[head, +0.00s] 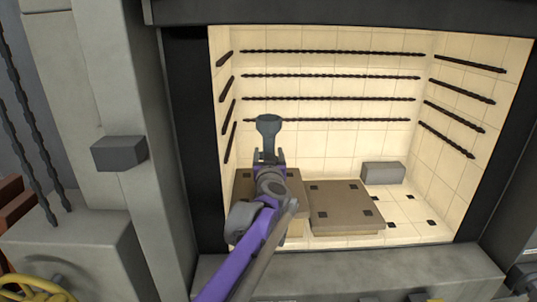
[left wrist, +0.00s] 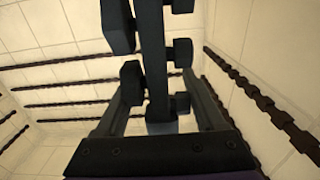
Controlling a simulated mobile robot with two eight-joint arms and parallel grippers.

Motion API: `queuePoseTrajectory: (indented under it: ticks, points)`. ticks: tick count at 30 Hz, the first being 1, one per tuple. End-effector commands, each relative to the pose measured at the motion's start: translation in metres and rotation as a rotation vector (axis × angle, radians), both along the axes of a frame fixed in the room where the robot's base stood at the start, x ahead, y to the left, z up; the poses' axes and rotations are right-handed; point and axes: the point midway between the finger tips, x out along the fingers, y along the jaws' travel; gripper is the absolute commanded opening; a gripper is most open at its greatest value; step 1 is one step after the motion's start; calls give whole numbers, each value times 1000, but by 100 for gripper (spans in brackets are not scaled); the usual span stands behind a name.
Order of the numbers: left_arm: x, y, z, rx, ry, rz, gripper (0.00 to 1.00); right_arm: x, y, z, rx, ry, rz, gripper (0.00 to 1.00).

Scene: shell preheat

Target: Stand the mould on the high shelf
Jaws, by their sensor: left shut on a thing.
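The mould (head: 268,127) is a dark grey-green piece with a wide rounded top and a narrower stem below. My left gripper (head: 268,156) is shut on its lower part and holds it upright inside the kiln. In the left wrist view the mould (left wrist: 153,55) is a dark upright bar between the fingers (left wrist: 156,88). A brown shelf slab (head: 243,188) lies behind and below my left arm, partly hidden by it; it looks raised. A second brown slab (head: 346,207) lies lower to its right, bare on top. My right gripper is not in view.
Dark twisted heating rods (head: 330,99) line the kiln's cream back and side walls. A grey block (head: 383,172) stands at the back right of the kiln floor. Dark door-frame edges (head: 197,140) bound the opening. The space above the right slab is clear.

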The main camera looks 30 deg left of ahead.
Motion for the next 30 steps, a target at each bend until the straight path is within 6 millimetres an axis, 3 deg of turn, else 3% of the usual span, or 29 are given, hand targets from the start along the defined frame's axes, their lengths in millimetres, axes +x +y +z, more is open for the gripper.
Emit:
queuePoseTrajectory:
  ticks: [5, 6, 10, 20, 30]
  points:
    - [0, 0, -4, 1, 1, 0, 0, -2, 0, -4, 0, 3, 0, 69]
    - [0, 0, -3, 1, 1, 0, 78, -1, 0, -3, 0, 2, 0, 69]
    - [0, 0, -3, 0, 0, 0, 100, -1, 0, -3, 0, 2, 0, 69]
    - [-2, -1, 2, 0, 0, 0, 100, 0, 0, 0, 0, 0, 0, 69]
    - [-57, -35, -2, 0, 2, -2, 100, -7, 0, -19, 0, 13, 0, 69]
